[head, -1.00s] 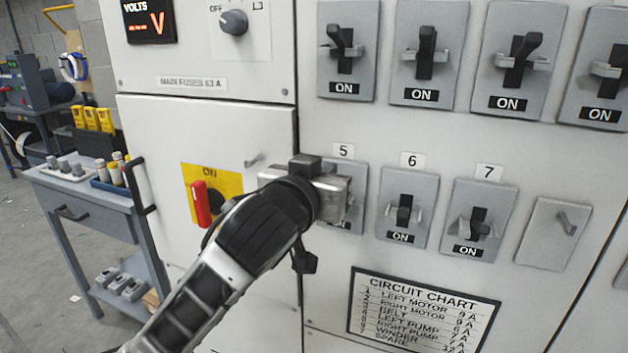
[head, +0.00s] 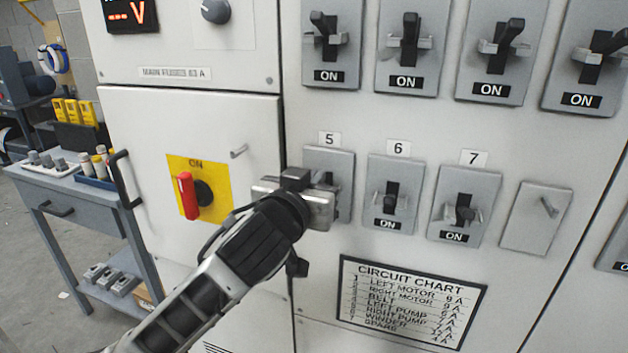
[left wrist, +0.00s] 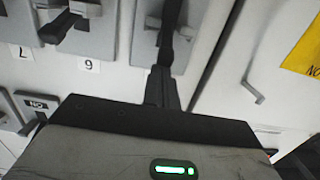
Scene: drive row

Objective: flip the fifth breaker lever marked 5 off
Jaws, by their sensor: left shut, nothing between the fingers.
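The fifth breaker (head: 343,163) is a grey plate under a white label 5 (head: 330,139), at the left end of the lower row. My left gripper (head: 318,190) is in front of its lower left part and hides most of its lever and its state plate. In the left wrist view, which is upside down, the breaker's grey plate (left wrist: 148,45) and dark lever (left wrist: 170,18) show just beyond the shut, empty fingers (left wrist: 162,88). I cannot tell whether the fingertips touch the lever. My right gripper is not in view.
Breaker 6 (head: 381,210) and breaker 7 (head: 443,220) to the right read ON, as do the upper-row breakers (head: 411,72). A circuit chart (head: 410,300) hangs below.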

